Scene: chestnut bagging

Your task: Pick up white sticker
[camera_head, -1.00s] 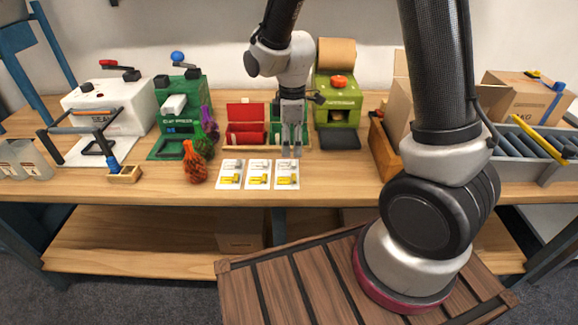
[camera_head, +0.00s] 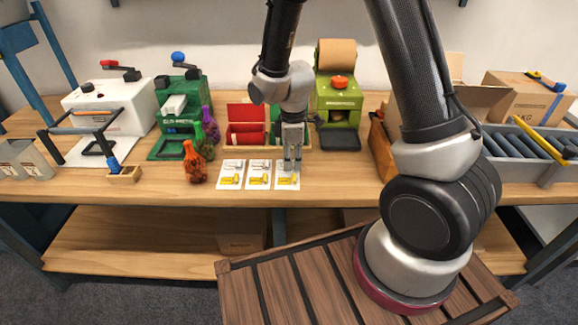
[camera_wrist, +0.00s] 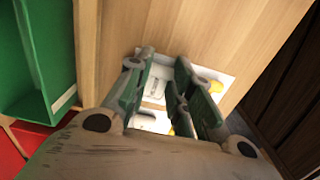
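Three white stickers lie flat in a row on the wooden table, each with a yellow mark: the left one (camera_head: 231,174), the middle one (camera_head: 259,175) and the right one (camera_head: 287,182). My gripper (camera_head: 292,170) points down over the right sticker and hides its upper part. In the wrist view, my gripper (camera_wrist: 165,57) has its two fingers apart with nothing held between them. A white sticker (camera_wrist: 155,88) shows between and beyond the fingers, and part of another (camera_wrist: 150,122) shows nearer. I cannot tell whether the fingertips touch the card.
Orange, green and purple mesh bags (camera_head: 195,163) stand left of the stickers. Behind are a red box (camera_head: 246,112), a green box (camera_wrist: 38,60) and a green machine (camera_head: 338,105). A wooden-sided crate (camera_head: 382,145) stands to the right. The table's front edge is clear.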

